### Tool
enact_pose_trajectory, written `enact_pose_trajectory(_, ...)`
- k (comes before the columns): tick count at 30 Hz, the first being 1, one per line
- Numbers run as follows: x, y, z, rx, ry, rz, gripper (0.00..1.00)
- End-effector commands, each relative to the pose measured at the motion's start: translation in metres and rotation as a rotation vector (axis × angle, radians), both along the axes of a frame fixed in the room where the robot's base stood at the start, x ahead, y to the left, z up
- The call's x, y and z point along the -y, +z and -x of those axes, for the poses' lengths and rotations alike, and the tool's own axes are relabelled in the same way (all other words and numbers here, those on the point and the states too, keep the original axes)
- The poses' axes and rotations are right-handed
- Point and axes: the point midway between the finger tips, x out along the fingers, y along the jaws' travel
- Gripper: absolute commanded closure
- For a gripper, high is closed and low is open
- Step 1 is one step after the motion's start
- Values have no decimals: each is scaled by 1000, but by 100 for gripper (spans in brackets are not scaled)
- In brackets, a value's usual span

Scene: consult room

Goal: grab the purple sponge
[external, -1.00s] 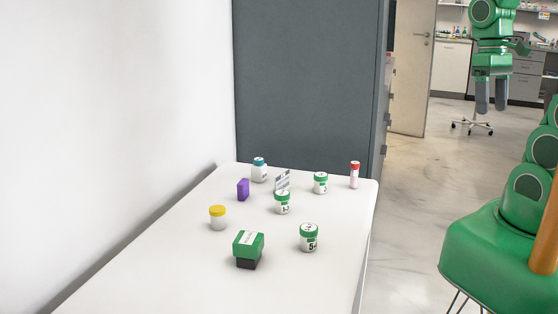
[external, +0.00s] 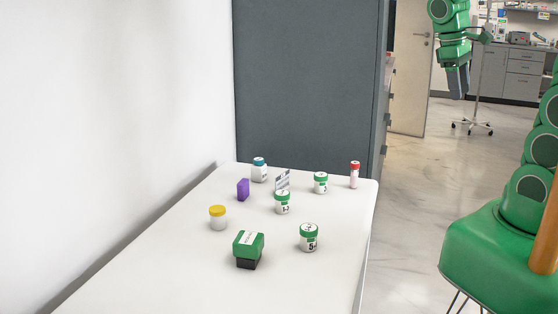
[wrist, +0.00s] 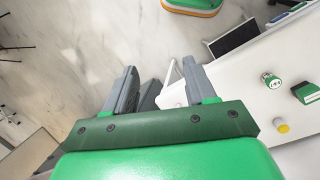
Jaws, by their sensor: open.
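The purple sponge (external: 243,189) stands on the far left part of the white table (external: 160,268), near the wall. I cannot make it out in the wrist view. My gripper (external: 458,92) is up in the air to the right of the table, well apart from the sponge and over the floor. In the wrist view my gripper (wrist: 160,88) has its two grey fingers spread, with nothing held between them.
Several green-lidded jars (external: 309,238), a green box (external: 248,249) and a red-capped tube (external: 354,174) share the table. A grey cabinet (external: 305,85) stands behind.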

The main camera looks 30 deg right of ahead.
Motion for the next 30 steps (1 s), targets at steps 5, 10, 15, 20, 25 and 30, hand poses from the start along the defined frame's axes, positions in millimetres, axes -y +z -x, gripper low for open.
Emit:
enact_pose_trajectory(5, 2, 0, -38, -29, 96, 69, 45)
enact_pose_trajectory(10, 2, -2, -72, -62, 190, 136, 45)
enact_pose_trajectory(15, -2, -6, -107, -93, 285, 204, 45)
enact_pose_trajectory(20, -10, -10, -142, -117, 376, 267, 45)
enact_pose_trajectory(25, -24, -17, -177, -147, 478, 335, 45)
enact_pose_trajectory(30, -41, -26, -211, -178, 578, 401, 45)
